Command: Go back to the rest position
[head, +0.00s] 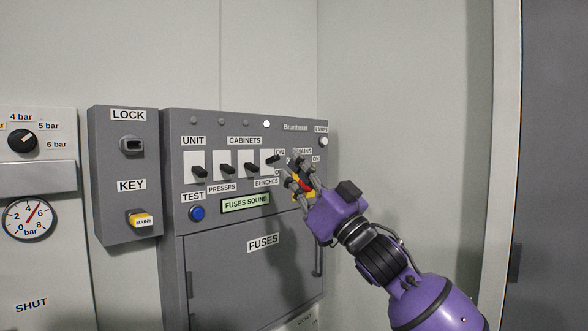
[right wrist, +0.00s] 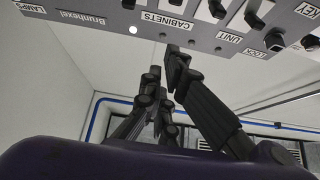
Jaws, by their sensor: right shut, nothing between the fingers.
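My right gripper (head: 291,172) is shut and empty in front of the right part of the grey switch panel (head: 240,285). Its fingers cover part of a red and yellow switch (head: 304,186) near the MAINS label; I cannot tell whether they touch it. In the right wrist view, the dark fingers (right wrist: 164,68) point up towards the panel's underside-looking edge, with the CABINETS label close by. My left gripper is not in view.
Black levers (head: 225,170) line the panel above a blue TEST button (head: 197,213) and a display (head: 246,203) reading FUSES SOUND. A lock and key box (head: 125,215) and a pressure gauge (head: 29,220) are at left. Pale wall stands close at right, beside a dark door (head: 555,160).

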